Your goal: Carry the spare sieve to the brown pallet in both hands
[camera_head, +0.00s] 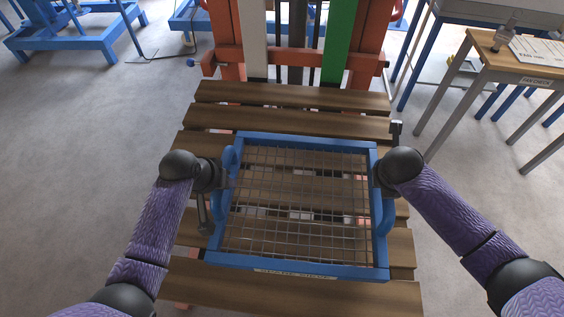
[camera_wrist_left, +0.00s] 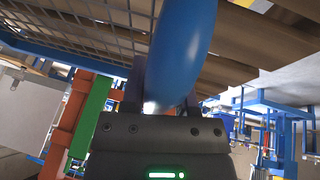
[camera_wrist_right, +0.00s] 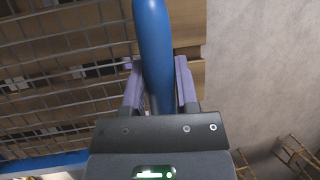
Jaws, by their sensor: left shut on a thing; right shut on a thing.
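The spare sieve is a blue rectangular frame (camera_head: 300,271) with a wire mesh, level in the head view over the brown slatted pallet (camera_head: 290,295). I cannot tell whether it touches the slats. My left gripper (camera_head: 226,178) is shut on the blue handle at its left side; the handle also shows in the left wrist view (camera_wrist_left: 185,45). My right gripper (camera_head: 382,178) is shut on the right handle, which shows between the fingers in the right wrist view (camera_wrist_right: 153,40). A label on the near edge of the frame is too small to read.
An orange lift frame (camera_head: 228,60) with white and green uprights stands behind the pallet. Blue stands (camera_head: 65,45) are at the back left. Grey floor is clear at the left.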

